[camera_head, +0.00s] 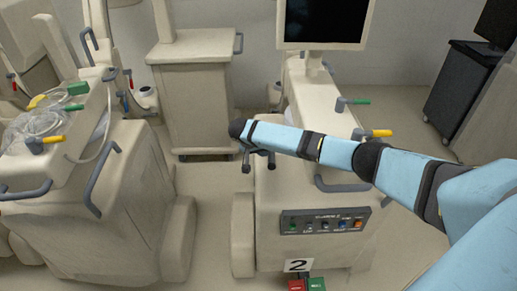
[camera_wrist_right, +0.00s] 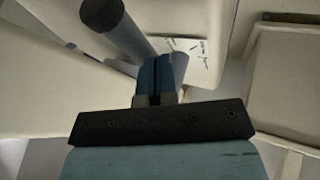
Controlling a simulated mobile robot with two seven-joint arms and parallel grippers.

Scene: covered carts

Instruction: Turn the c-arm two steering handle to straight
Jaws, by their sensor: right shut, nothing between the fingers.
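C-arm two is the beige cart (camera_head: 262,215) with the "2" label (camera_head: 298,265) at its foot, in the middle of the head view. My right gripper (camera_head: 257,154) is over the left side of its top. In the wrist view the right gripper's fingers (camera_wrist_right: 158,75) are shut with nothing between them. A dark grey round bar (camera_wrist_right: 112,25) stands beside and beyond the fingers, probably the steering handle. I cannot tell whether they touch or how the handle is turned. My right arm covers part of the cart top. My left gripper is not in view.
C-arm two has a green-tipped lever (camera_head: 352,101), a yellow-tipped lever (camera_head: 372,133), a front grab bar (camera_head: 342,185) and a button panel (camera_head: 325,221). Another covered cart (camera_head: 130,200) stands at the left, with a narrow floor gap between. A monitor (camera_head: 325,22) rises behind.

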